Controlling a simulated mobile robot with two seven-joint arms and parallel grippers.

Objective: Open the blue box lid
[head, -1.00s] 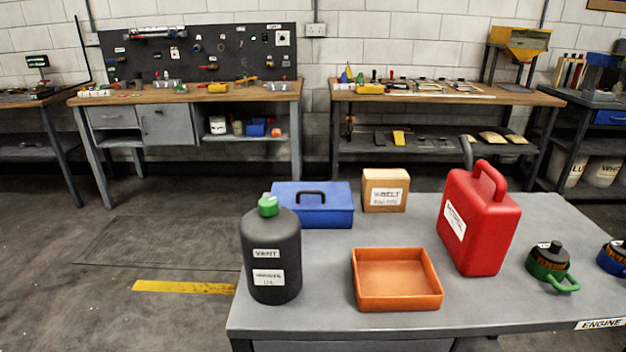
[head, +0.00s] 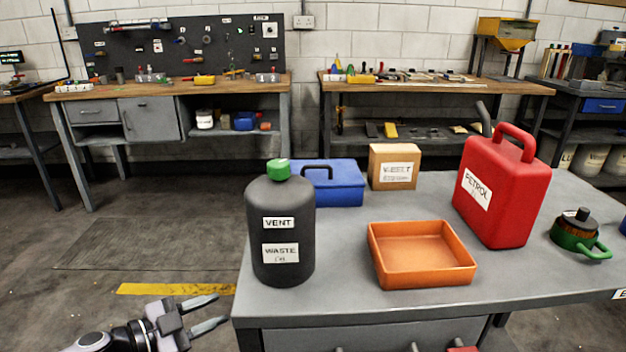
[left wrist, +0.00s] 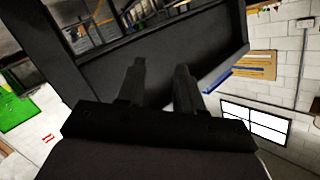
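The blue box (head: 336,184) stands on the grey table with its lid shut and a dark handle on top. The black waste oil bottle (head: 280,232) with a green cap stands in front of it and hides its left part. My left gripper (head: 222,311) is low at the left, off the table's front left corner, well apart from the box. Its two fingers are spread with nothing between them. The fingers (left wrist: 160,80) also show apart in the left wrist view, where I cannot make out the box. My right gripper is not clearly in view.
On the grey table (head: 340,310), an orange tray (head: 465,272) stands front centre. A cardboard box (head: 394,166) stands right of the blue box. A red petrol can (head: 500,195) and a green-handled part (head: 580,238) are further right. The floor left of the table is clear.

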